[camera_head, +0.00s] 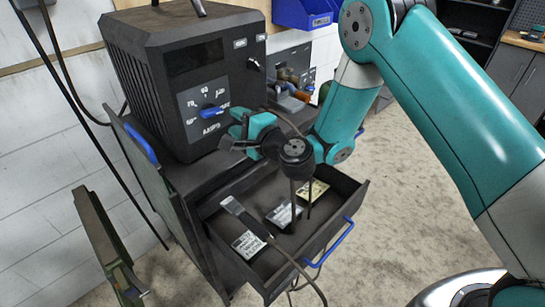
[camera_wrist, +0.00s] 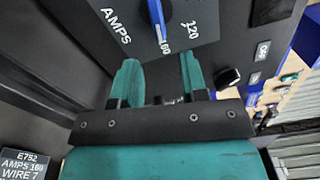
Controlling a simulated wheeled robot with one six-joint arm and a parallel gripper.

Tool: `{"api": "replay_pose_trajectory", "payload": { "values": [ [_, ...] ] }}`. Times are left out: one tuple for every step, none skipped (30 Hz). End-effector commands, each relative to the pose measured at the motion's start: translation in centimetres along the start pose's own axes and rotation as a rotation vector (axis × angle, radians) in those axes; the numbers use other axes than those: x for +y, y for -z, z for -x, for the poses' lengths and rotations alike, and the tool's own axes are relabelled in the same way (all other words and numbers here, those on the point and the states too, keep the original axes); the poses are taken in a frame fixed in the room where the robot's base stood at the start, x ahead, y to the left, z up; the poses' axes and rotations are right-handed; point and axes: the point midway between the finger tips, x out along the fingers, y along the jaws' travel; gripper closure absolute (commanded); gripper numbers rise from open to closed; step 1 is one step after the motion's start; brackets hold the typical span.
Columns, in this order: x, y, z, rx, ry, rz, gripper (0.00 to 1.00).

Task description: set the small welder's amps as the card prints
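A black welder (camera_head: 175,70) stands on the cart. Its grey panel has printed amp numbers and a blue knob (camera_head: 212,111). In the wrist view the blue knob (camera_wrist: 156,20) has a white line pointing at about 160. My gripper (camera_head: 232,128) is just right of the knob, apart from it. In the wrist view my gripper (camera_wrist: 158,78) is open and empty, its fingertips below the panel. A dark card (camera_wrist: 27,165) reads "E752, AMPS 160, WIRE 7". Cards lie in the open drawer: one at the front (camera_head: 249,244), one in the middle (camera_head: 284,213), one yellowish (camera_head: 313,190).
The drawer (camera_head: 335,225) is pulled out below my gripper, with a blue handle (camera_head: 330,243). A torch with a cable (camera_head: 245,217) lies across it. Another grey panel with an orange part (camera_head: 303,95) is behind the welder. Open floor (camera_head: 410,200) lies to the right.

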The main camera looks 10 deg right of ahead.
Motion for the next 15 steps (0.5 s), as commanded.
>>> {"api": "replay_pose_trajectory", "payload": {
  "values": [
    [0.8,0.3,0.7,0.002,0.000,-0.001,0.60],
    [0.9,0.3,1.1,0.002,0.000,-0.001,0.60],
    [0.8,0.3,1.6,0.002,0.000,-0.001,0.60],
    [0.9,0.2,2.1,0.002,0.000,-0.001,0.60],
    [0.9,0.3,2.5,0.002,0.000,0.000,0.60],
    [0.9,0.3,3.0,0.003,0.001,0.000,0.60],
    [0.8,0.3,3.4,0.003,0.002,-0.001,0.60],
    [0.7,0.3,3.7,0.002,0.003,0.001,0.60],
    [0.7,0.2,4.2,0.001,0.004,0.001,0.60],
    [0.7,0.2,4.5,0.002,0.003,0.001,0.60],
    [0.7,0.3,4.9,0.002,0.004,0.001,0.60],
    [0.7,0.3,5.4,0.002,0.004,0.001,0.60],
    [0.8,0.2,5.8,0.002,0.003,0.001,0.60],
    [0.8,0.2,6.2,0.002,0.003,0.001,0.60],
    [0.7,0.2,6.8,0.002,0.004,0.001,0.60]
  ]
}}
